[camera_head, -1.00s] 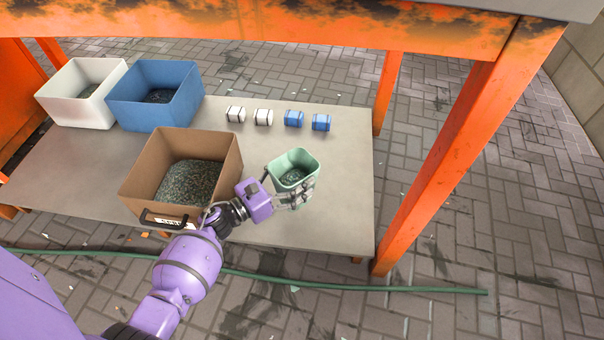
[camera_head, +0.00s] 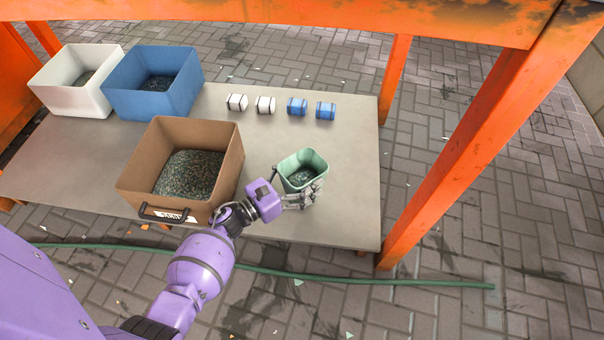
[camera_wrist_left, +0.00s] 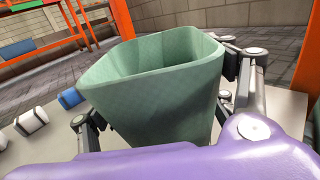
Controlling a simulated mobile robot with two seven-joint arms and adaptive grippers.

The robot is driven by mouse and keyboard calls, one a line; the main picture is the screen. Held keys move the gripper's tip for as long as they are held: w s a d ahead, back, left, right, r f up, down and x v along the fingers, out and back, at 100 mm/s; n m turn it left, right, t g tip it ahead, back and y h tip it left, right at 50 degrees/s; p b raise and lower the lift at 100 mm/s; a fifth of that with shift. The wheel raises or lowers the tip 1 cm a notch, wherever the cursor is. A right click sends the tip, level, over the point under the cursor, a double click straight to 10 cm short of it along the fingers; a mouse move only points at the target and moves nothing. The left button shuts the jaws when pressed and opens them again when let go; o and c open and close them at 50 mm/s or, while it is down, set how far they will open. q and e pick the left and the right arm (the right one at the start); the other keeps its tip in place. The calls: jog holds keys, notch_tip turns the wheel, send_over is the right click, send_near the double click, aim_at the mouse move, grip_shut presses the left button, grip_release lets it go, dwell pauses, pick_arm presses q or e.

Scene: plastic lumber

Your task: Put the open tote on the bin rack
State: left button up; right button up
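The open tote (camera_head: 302,176) is a small pale green, open-topped container with dark granules inside. It is at the front right of the grey board (camera_head: 335,215). My left gripper (camera_head: 303,196) is shut around it, with fingers on both sides. In the left wrist view the tote (camera_wrist_left: 160,90) fills the middle, its rim roughly level, between the fingers of my left gripper (camera_wrist_left: 160,112). Its base is hidden, so I cannot tell whether it touches the board. The orange frame (camera_head: 470,135), perhaps the bin rack, rises around the board. My right gripper is not in view.
A brown box (camera_head: 140,188) with granules is left of the tote. White (camera_head: 65,97) and blue (camera_head: 150,105) bins stand at the back left. A green hose (camera_head: 400,282) crosses the floor.

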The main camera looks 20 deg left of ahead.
pick_arm(q)
jog(key=shift+o, duration=1.3)
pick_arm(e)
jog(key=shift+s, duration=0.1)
pick_arm(q)
jog(key=shift+r, duration=0.15)
jog(key=p+v, duration=0.3)
jog(key=v, duration=0.9)
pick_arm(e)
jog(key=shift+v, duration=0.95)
